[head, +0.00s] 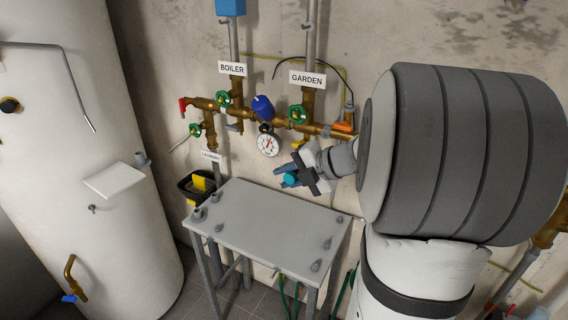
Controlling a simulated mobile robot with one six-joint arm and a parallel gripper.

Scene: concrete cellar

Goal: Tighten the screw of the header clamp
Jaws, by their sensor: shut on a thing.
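My gripper (287,174) is in front of the brass header pipe (235,112), low and to the right of the gauge, above the far part of the grey table. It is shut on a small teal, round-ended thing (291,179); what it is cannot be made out. The brass header runs along the wall with green-handled valves and a red handle at its left end.
A grey table (270,225) with several small fittings stands below. A pressure gauge (268,145) and a blue-capped part (262,107) are on the header. A black bin (185,186) with something yellow hangs left. A white tank (85,150) fills the left side.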

